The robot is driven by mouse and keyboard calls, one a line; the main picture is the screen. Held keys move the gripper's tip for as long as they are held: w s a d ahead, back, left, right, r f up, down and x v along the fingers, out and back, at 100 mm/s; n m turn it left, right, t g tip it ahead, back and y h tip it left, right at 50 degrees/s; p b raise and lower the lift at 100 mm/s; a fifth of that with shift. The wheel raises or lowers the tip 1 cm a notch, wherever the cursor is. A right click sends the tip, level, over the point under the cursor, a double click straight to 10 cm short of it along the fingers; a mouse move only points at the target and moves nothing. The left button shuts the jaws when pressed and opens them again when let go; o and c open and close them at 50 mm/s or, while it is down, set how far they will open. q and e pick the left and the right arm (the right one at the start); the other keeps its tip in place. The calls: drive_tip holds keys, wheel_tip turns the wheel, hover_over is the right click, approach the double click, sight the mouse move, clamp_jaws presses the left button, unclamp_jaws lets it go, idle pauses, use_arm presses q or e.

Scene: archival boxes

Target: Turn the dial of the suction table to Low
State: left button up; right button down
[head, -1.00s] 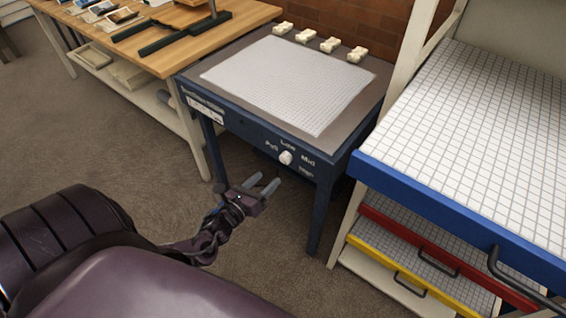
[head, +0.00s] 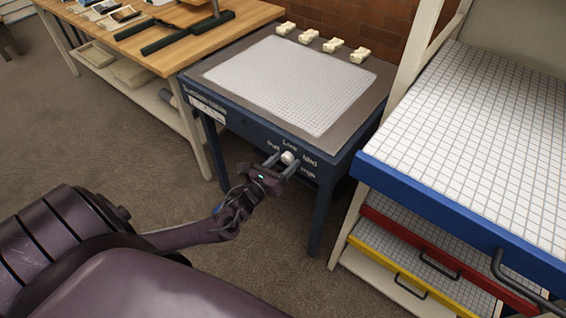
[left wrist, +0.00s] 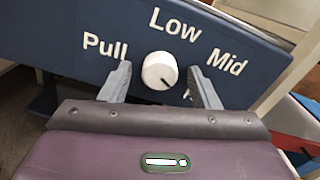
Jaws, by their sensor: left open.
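The suction table (head: 240,112) is dark blue with a grey perforated top. Its white round dial (head: 289,157) is on the front panel, also seen in the left wrist view (left wrist: 159,71). A dark mark on the dial's face points down and right, away from the "Low" label (left wrist: 175,25) above it. "Pull" (left wrist: 105,46) is to the left and "Mid" (left wrist: 227,63) to the right; a fourth label is mostly hidden by a finger. My left gripper (head: 283,166) is open at the panel, one finger on each side of the dial, with gaps between. My right gripper is not in view.
Several cream blocks (head: 333,45) line the table's back edge. A wooden workbench (head: 165,62) stands to the left. A rack with blue, red and yellow drawers (head: 455,222) stands close on the right. Carpet in front is clear.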

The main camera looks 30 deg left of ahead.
use_arm(q)
drive_tip(key=c, duration=1)
